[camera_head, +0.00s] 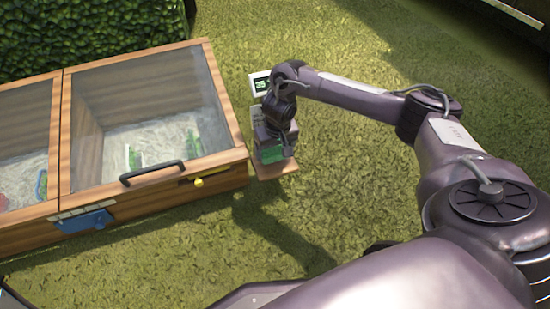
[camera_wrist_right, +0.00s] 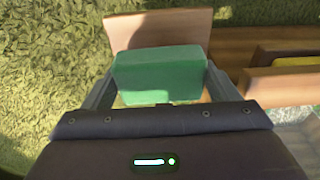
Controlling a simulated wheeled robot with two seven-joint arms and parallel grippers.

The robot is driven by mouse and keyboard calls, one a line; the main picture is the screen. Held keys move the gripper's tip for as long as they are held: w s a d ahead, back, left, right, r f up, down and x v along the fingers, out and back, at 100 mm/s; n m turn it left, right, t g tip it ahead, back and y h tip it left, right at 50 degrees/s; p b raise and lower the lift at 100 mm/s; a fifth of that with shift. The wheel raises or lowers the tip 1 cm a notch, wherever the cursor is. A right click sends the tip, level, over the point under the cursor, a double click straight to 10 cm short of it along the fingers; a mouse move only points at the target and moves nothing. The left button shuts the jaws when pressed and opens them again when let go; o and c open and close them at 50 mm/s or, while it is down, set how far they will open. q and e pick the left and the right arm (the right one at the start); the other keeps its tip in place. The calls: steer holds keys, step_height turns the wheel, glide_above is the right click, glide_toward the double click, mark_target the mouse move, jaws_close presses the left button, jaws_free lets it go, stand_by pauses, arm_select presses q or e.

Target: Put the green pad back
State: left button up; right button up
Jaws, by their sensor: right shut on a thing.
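The green pad (camera_wrist_right: 160,75) is a small green block between the two fingers of my right gripper (camera_wrist_right: 155,90) in the right wrist view. The gripper is shut on it. In the head view the green pad (camera_head: 271,155) shows under my right gripper (camera_head: 272,148), over a small wooden board (camera_head: 275,171) at the right side of the wooden box. The board also shows behind the pad in the right wrist view (camera_wrist_right: 150,28). I cannot tell whether the pad touches the board. My left gripper is not in view.
The wooden box (camera_head: 215,182) has glazed lids, a black handle (camera_head: 152,173), a yellow latch (camera_head: 198,183) and a blue piece (camera_head: 84,221) on its front. A small sign with a green mark (camera_head: 260,84) stands behind my right gripper. Grass to the right is clear.

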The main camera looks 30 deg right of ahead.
mark_target(275, 156)
step_height(275, 156, down, 4)
steer(key=shift+r+b, duration=0.25)
steer(key=shift+b, duration=0.7)
steer(key=shift+r, duration=0.15)
steer(key=o, duration=0.9)
